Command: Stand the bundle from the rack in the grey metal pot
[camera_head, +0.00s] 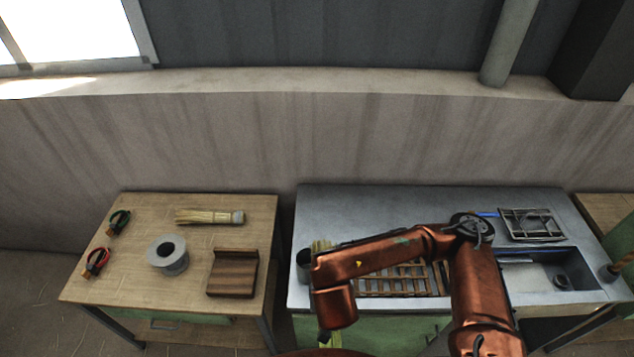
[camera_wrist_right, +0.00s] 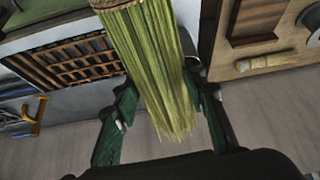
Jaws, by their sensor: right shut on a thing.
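My right gripper (camera_wrist_right: 160,88) is shut on a yellow-green straw bundle (camera_wrist_right: 155,65) in the right wrist view. The bundle runs between the two green fingers, its frayed end toward the camera and a brown band at the top edge. In the head view my right arm hides the gripper; green straw (camera_head: 329,340) shows below the wrist. The slatted rack (camera_head: 400,284) is right of my wrist.
A sink (camera_head: 540,275) and a wire grate (camera_head: 530,225) are at right.

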